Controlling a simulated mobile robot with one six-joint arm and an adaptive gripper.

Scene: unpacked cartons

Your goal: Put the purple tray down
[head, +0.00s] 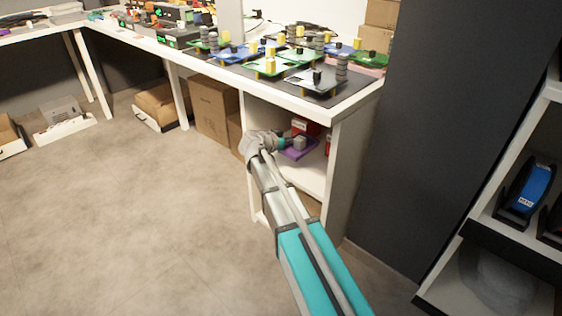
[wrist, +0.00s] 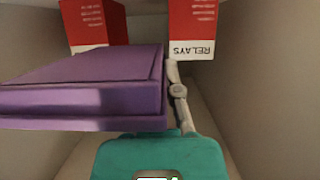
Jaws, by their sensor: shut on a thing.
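The purple tray (wrist: 85,88) fills the left and middle of the wrist view, close to the camera. It shows as a purple slab with a flat top. My gripper (wrist: 172,75) is at its right edge, with one grey finger visible against that edge; the other finger is hidden behind the tray. In the head view the purple tray (head: 298,150) is inside the white shelf compartment under the bench, and my gripper (head: 284,143) reaches in to it. I cannot tell whether the tray touches the shelf board.
Two red and white boxes stand behind the tray, one marked RELAYS (wrist: 192,28), the other to its left (wrist: 95,22). The white shelf unit (head: 340,150) has close side walls. Circuit boards cover the bench top (head: 330,98). Cardboard boxes (head: 212,105) stand left of the shelf.

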